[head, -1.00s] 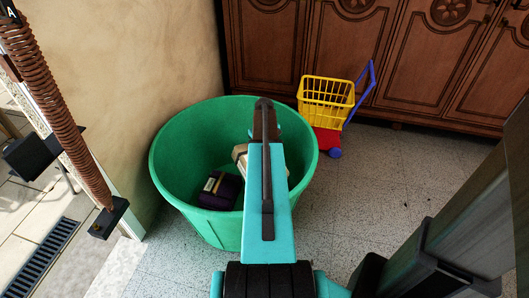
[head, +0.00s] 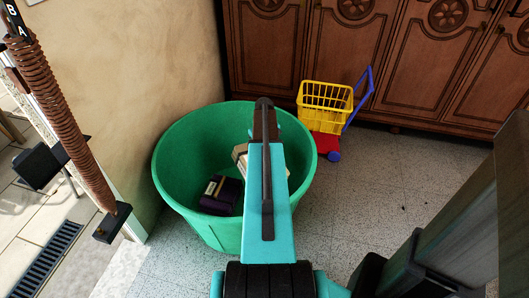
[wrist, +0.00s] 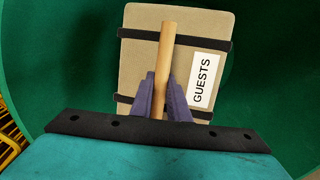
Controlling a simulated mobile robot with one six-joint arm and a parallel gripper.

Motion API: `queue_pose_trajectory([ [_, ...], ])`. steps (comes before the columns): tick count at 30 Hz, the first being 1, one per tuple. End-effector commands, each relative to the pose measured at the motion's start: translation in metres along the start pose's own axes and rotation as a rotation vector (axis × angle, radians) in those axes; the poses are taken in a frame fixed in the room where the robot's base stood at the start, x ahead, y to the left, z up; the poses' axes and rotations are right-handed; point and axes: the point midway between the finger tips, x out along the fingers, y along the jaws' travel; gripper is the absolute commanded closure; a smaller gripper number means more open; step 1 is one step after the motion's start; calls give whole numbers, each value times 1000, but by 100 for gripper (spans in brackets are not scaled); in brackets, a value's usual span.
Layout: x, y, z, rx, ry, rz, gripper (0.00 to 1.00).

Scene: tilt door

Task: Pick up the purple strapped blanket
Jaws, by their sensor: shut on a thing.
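The purple strapped blanket (head: 222,197) lies at the bottom of the green tub (head: 170,160), left of my arm in the head view, with a pale label on it. A beige blanket (wrist: 140,70) with black straps, a wooden handle (wrist: 166,50) and a "GUESTS" label fills the middle of the wrist view. Its edge also shows beside my arm in the head view (head: 240,155). My gripper (wrist: 161,85) is shut on the beige blanket's wooden handle, inside the tub's outline. My arm hides the gripper in the head view. The purple blanket is out of the wrist view.
A yellow toy cart (head: 326,95) with a blue handle stands right of the tub. Dark wooden cabinets (head: 420,60) line the back. A wall and a brown coiled spring (head: 60,110) are at left. Speckled floor (head: 360,200) is clear to the right.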

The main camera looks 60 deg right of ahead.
Motion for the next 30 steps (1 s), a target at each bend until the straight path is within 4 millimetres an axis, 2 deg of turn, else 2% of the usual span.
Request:
queue_pose_trajectory([
  [30, -42, 0, 0, 0, 1, 0, 100],
])
